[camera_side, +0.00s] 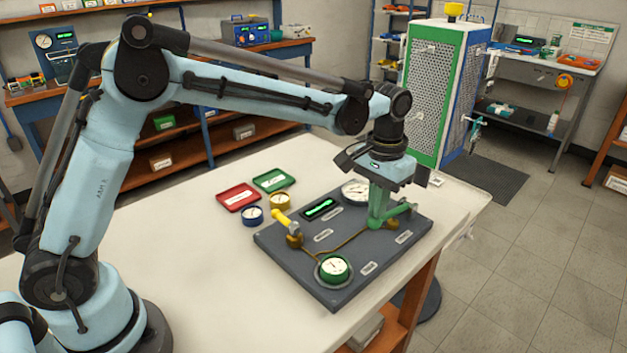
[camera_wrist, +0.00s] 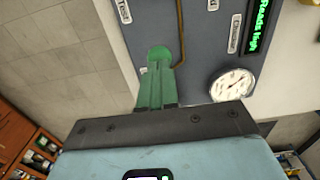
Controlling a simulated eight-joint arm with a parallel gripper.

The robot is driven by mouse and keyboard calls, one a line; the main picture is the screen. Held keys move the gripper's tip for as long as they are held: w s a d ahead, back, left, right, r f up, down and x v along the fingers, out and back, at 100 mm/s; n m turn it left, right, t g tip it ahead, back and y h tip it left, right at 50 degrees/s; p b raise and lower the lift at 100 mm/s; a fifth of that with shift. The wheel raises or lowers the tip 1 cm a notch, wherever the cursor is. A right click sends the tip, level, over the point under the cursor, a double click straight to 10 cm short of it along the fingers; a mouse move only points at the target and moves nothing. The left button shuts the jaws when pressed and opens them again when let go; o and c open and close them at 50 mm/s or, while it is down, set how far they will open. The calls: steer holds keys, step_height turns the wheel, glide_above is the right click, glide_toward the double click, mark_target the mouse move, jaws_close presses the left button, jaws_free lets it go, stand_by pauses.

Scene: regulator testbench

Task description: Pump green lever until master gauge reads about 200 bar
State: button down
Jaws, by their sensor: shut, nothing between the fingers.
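My gripper (camera_side: 378,218) is at the right back part of the dark test board (camera_side: 285,262), pointing down with its green fingers together and nothing between them. The green lever (camera_side: 402,209) is beside the fingers, above a brass fitting. In the wrist view a round green end (camera_wrist: 160,53) shows just beyond my fingers (camera_wrist: 157,88); whether they touch it is unclear. A large white dial gauge (camera_side: 355,191), likely the master gauge, stands behind the gripper; it also shows in the wrist view (camera_wrist: 232,86). Its needle is too small to read.
The board carries a green-rimmed gauge (camera_side: 334,268), a yellow-handled valve (camera_side: 283,221) and a green-text display (camera_side: 320,208), reading "Reads High" in the wrist view. Red (camera_side: 238,196) and green (camera_side: 273,180) trays and blue (camera_side: 253,215) and brass (camera_side: 280,202) gauges lie left.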

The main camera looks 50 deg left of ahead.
steer(key=shift+f, duration=1.4)
steer(key=shift+r, duration=2.9)
steer(key=shift+f, duration=0.15)
